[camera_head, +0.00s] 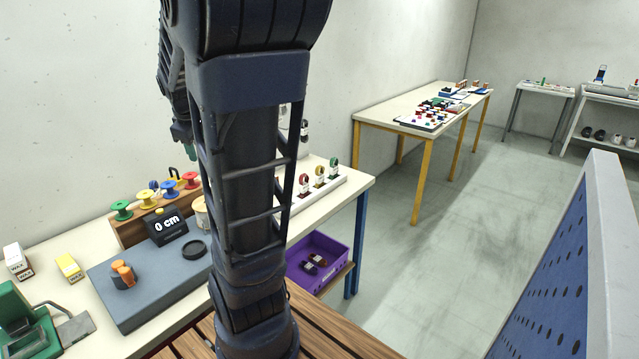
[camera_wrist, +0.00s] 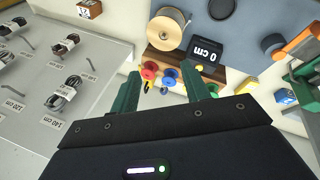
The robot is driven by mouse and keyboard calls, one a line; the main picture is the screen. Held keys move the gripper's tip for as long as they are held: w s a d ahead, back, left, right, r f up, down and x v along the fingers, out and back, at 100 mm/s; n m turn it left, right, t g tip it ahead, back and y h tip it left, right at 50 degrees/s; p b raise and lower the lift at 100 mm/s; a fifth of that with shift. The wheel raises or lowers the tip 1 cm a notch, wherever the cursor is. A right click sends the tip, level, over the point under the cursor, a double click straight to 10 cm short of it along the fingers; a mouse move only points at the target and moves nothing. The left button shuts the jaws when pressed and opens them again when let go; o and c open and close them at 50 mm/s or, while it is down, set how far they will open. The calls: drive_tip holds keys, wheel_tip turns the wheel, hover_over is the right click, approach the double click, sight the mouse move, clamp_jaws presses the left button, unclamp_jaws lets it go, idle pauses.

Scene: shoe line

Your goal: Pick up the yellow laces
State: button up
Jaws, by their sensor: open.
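In the head view, a small yellow bundle (camera_head: 319,172), which looks like the yellow laces, stands between a red bundle (camera_head: 303,183) and a green one (camera_head: 333,163) on a white strip at the table's far right end. I cannot make out these yellow laces in the wrist view. My gripper (camera_wrist: 160,71) is open, its two green fingers apart with nothing held between them. Beyond the fingertips, a red spool (camera_wrist: 150,71) and other coloured spools show on a wooden rack. In the head view my arm hides most of the gripper.
A black "0 cm" display (camera_head: 169,225) stands by the wooden spool rack (camera_head: 130,234) and a grey mat (camera_head: 140,295). A purple crate (camera_head: 343,262) sits below the table. In the wrist view, a grey board (camera_wrist: 105,60) with labelled dark laces lies left. A perforated blue panel (camera_head: 560,290) stands right.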

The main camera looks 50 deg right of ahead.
drive_tip(key=w+d+f+n+g+h, duration=0.1)
drive_tip(key=w+d+f+n, duration=0.1)
drive_tip(key=d, duration=0.4)
drive_tip(key=w+d+f+n, duration=0.1)
drive_tip(key=w+d, duration=0.2)
drive_tip(key=d, duration=0.4)
drive_tip(key=n+g+h, duration=0.1)
drive_tip(key=n+g, duration=0.2)
drive_tip(key=n, duration=0.7)
approach(319, 174)
drive_tip(key=x, duration=0.5)
drive_tip(key=shift+a+f, duration=0.1)
drive_tip(key=shift+f, duration=0.15)
drive_tip(key=shift+x, duration=2.65)
drive_tip(key=shift+s+r, duration=0.1)
drive_tip(key=shift+s, duration=0.1)
clamp_jaws()
drive_tip(key=shift+r, duration=0.1)
